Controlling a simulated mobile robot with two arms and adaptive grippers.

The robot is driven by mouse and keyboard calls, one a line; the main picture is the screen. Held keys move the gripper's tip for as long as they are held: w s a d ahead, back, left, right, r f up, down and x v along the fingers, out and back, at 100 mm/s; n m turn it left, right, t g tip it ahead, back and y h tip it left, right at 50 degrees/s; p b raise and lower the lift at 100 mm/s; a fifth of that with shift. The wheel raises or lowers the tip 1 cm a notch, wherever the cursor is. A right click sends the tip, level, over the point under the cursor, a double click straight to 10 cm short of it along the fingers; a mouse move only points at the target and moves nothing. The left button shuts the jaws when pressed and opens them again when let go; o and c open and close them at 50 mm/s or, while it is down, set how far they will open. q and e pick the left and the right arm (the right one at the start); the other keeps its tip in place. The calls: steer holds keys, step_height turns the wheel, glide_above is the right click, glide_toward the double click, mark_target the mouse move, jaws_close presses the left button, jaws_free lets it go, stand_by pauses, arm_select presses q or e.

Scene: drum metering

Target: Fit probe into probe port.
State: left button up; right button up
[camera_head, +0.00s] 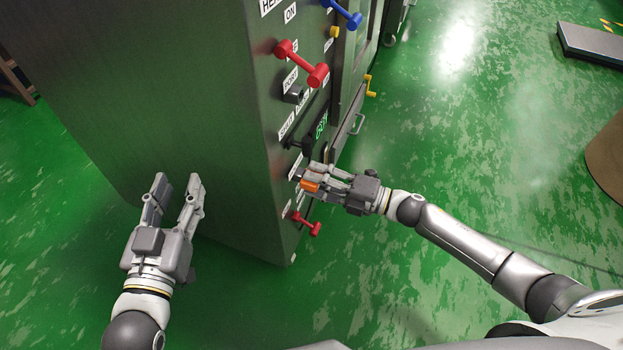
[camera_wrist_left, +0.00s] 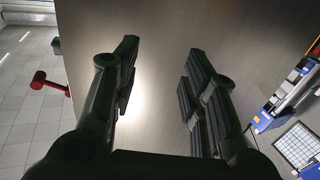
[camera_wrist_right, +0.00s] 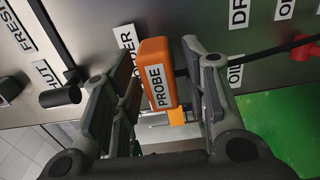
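The probe (camera_wrist_right: 158,75) is an orange block labelled PROBE, in front of the panel of the green cabinet, beside a partly covered label ending in DER (camera_wrist_right: 127,42). In the head view it is a small orange patch (camera_head: 310,185). My right gripper (camera_head: 308,175) is at the panel, its fingers (camera_wrist_right: 162,48) on either side of the probe. Narrow gaps show beside the probe, so the fingers look open around it. My left gripper (camera_head: 178,182) is open and empty by the cabinet's plain side.
The cabinet (camera_head: 170,90) carries red handles (camera_head: 302,62) (camera_head: 304,223), a blue handle (camera_head: 342,12) and dark knobs close to my right gripper. A dark cable or bar (camera_wrist_right: 265,50) runs beside the probe. The green floor (camera_head: 460,140) on the right is mostly clear.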

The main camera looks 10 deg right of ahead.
jaws_close()
arm_select(q)
steer(key=shift+s+a+f+g, duration=0.15)
steer(key=shift+f+g, duration=0.2)
steer(key=shift+f, duration=0.25)
steer(key=shift+s+a+f+g, duration=0.1)
steer(key=shift+f+g, duration=0.25)
steer(key=shift+f, duration=0.25)
arm_select(e)
steer(key=shift+v, duration=2.1)
arm_select(q)
steer(key=shift+w, duration=0.1)
arm_select(e)
steer(key=shift+s+d, duration=0.1)
